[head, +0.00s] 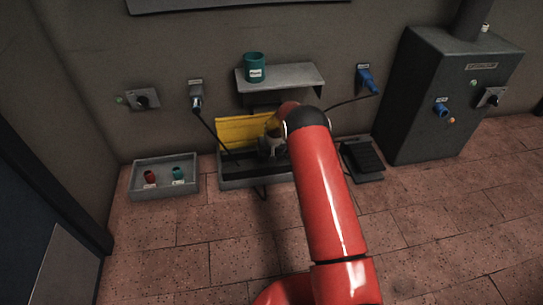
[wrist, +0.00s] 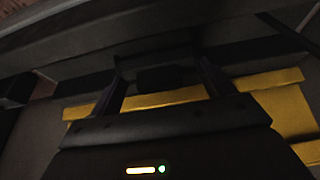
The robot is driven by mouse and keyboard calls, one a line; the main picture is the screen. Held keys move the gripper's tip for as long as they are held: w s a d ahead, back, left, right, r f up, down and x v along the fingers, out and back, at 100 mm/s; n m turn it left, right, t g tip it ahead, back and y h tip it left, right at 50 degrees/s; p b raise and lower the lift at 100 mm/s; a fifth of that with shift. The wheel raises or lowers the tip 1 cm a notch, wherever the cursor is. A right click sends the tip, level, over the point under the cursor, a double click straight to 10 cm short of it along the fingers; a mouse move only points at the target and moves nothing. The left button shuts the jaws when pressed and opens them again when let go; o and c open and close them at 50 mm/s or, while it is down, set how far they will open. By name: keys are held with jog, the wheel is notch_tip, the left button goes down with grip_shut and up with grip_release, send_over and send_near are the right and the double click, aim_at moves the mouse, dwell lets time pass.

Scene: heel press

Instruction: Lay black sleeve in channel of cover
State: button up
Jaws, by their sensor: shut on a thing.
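The yellow cover (head: 243,132) stands raised behind a low grey base in the head view. It also shows as yellow strips in the wrist view (wrist: 285,105). My gripper (wrist: 158,80) is shut on a small dark piece between its fingertips, which looks like the black sleeve (wrist: 157,77). In the head view my gripper is low over the base, right in front of the cover, and largely hidden by my red arm. The cover's channel cannot be made out, and whether the sleeve touches the cover cannot be told.
A grey tray (head: 165,188) with a red and a teal piece stands left on the floor. A shelf (head: 285,80) with a teal cup (head: 255,68) is above. A black pedal (head: 362,160) and grey cabinet (head: 440,100) stand right. Cables hang near the base. The front floor is clear.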

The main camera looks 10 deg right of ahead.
jog(key=shift+f, duration=1.2)
jog(key=shift+f, duration=0.15)
jog(key=o, duration=1)
